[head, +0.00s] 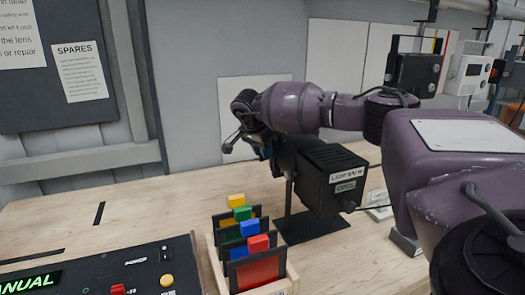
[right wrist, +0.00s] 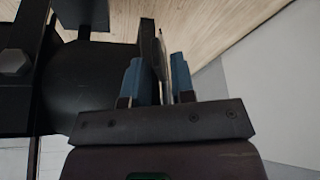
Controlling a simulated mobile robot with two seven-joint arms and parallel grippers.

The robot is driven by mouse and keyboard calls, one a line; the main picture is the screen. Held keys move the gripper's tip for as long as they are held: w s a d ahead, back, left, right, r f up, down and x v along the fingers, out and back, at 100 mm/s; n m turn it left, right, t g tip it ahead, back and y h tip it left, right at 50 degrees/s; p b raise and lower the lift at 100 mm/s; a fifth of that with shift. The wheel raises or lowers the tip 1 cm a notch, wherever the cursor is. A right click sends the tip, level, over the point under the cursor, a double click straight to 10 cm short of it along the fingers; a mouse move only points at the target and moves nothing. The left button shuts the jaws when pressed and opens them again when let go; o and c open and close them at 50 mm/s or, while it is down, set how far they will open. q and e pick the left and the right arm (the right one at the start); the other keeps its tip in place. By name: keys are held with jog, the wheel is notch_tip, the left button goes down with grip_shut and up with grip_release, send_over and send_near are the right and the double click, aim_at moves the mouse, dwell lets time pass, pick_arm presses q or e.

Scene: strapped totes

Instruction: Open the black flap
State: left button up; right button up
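A black lamp housing (head: 335,178) with white labels stands on a black stand on the wooden bench. My right gripper (head: 258,142) is at the housing's far left end in the head view, where it hides most of the flap. In the right wrist view, a thin dark flap (right wrist: 157,52) stands edge-on between the two blue fingertips of my right gripper (right wrist: 158,78). The fingers are apart, one on each side of the flap, with no clear pinch on it. The black housing (right wrist: 95,90) is close at left. My left gripper is not in view.
A wooden rack (head: 292,280) with colored-topped plates stands in front of the lamp. A black control panel (head: 110,275) lies at the lower left. Devices hang on the wall at upper right (head: 415,70). The bench's left middle (head: 150,215) is mostly clear.

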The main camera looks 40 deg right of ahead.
jog(key=shift+o, duration=0.7)
jog(key=shift+a+r, duration=0.1)
jog(key=shift+r, duration=0.1)
jog(key=v, duration=1)
jog(key=shift+r, duration=0.15)
jog(key=shift+a, duration=0.1)
jog(key=shift+c, duration=0.5)
